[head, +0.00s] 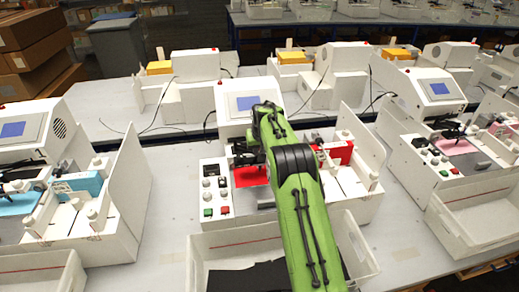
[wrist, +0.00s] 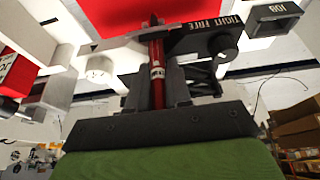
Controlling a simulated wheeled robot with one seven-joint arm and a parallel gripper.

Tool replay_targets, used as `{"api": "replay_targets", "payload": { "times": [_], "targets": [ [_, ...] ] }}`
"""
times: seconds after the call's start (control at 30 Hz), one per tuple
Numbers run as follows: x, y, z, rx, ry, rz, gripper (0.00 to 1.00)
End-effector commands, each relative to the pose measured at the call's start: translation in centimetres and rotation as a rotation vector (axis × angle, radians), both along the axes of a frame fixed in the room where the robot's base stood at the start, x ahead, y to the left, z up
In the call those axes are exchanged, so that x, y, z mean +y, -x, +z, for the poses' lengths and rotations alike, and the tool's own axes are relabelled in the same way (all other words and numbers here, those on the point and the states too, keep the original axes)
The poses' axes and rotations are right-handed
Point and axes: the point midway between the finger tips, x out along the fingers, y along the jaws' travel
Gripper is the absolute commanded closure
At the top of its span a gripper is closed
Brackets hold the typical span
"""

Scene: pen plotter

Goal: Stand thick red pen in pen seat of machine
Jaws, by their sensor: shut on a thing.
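The thick red pen (wrist: 157,72) shows in the wrist view, between the two dark fingers of my gripper (wrist: 157,88), which is shut on it. The pen's dark pointed end is at the top of the picture, beside the dark holder arm (wrist: 205,32) marked "TIGHT FREE", which has a round black knob. The pen overlaps the holder's end in the picture; I cannot tell whether it is inside the seat or in front of it. In the head view, my green arm reaches over the middle machine (head: 210,170) and hides the pen and most of my gripper.
The machine has a screen (head: 243,103) behind and a red sheet (head: 250,176) on its bed. A red block (head: 338,152) and a white upright panel (head: 358,140) stand to the right. An open white tray (head: 225,245) is in front. Similar machines stand on both sides.

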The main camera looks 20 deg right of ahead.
Motion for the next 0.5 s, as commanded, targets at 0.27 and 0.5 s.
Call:
{"api": "replay_targets", "payload": {
  "times": [0.27, 0.5],
  "targets": [
    [0.0, -0.01, -0.48, 0.0, 0.0, 0.0, 0.69],
    [0.0, 0.0, -0.44, 0.0, 0.0, 0.0, 0.51]
  ]
}}
